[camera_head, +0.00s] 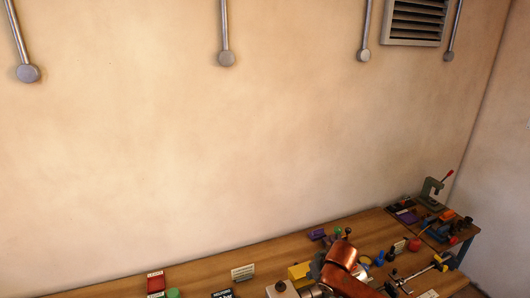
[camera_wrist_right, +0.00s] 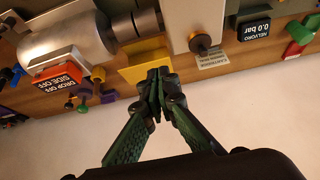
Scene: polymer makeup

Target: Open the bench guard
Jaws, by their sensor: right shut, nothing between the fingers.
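My right gripper (camera_wrist_right: 158,80) shows in the right wrist view with its dark green fingers shut and empty. Its tips are in front of a yellow block (camera_wrist_right: 146,62) on the bench; I cannot tell whether they touch it. A large grey metal cylinder (camera_wrist_right: 68,45) lies to the left of the tips. I cannot tell which part is the bench guard. In the head view my copper-coloured right arm reaches over the wooden bench (camera_head: 235,257) at the bottom and hides part of it. My left gripper is not in view.
A green press (camera_head: 431,190) stands at the bench's far right.

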